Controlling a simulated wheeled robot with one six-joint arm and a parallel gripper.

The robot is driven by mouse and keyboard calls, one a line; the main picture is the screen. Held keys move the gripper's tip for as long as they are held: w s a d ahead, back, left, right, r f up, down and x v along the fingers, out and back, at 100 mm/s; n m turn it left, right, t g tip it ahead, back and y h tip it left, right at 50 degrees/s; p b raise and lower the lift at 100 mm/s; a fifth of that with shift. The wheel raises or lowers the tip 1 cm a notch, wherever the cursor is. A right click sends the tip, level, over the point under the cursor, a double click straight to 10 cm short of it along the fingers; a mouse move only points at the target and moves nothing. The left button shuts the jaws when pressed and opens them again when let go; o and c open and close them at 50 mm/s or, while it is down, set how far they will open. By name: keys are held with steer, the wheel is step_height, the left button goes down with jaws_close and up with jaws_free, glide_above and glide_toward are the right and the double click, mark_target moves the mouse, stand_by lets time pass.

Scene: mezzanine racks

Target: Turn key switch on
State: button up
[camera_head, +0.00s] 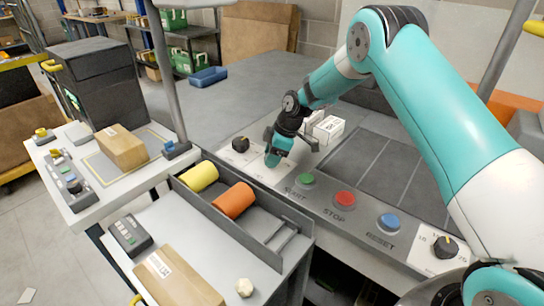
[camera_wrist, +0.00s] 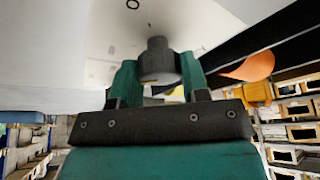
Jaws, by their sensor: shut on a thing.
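My gripper (camera_head: 272,160) is at the white label plate at the left end of the control panel, left of the green START button (camera_head: 305,180). In the wrist view, the teal fingers of my gripper (camera_wrist: 159,76) are shut on a dark grey cylindrical key switch (camera_wrist: 158,56), one finger on each side. The switch stands on a pale plate (camera_wrist: 90,40) with small dark marks. In the head view my gripper hides the switch, and I cannot read which position it is in.
A black knob (camera_head: 240,144) sits just left of my gripper. The red STOP button (camera_head: 344,200), blue RESET button (camera_head: 390,222) and another knob (camera_head: 446,246) line the panel to the right. A white box (camera_head: 328,129) stands behind. Yellow (camera_head: 200,176) and orange (camera_head: 235,200) cylinders lie in front.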

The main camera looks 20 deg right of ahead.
steer(key=m+t+b, duration=0.1)
steer(key=m, duration=0.1)
steer(key=m+b, duration=0.1)
steer(key=m, duration=0.2)
steer(key=shift+a+t+h, duration=0.1)
steer(key=shift+t+h, duration=0.2)
steer(key=shift+t, duration=0.1)
steer(key=m+t+h+b, duration=0.1)
steer(key=m, duration=0.2)
steer(key=shift+s+m, duration=0.1)
steer(key=shift+m, duration=0.2)
steer(key=m+h, duration=0.1)
steer(key=m, duration=0.3)
steer(key=shift+a+t+h+b, duration=0.1)
steer(key=shift+t+h+b, duration=0.2)
steer(key=shift+h+b, duration=0.1)
steer(key=shift+m+h, duration=0.8)
steer(key=shift+m, duration=1.5)
steer(key=o, duration=0.9)
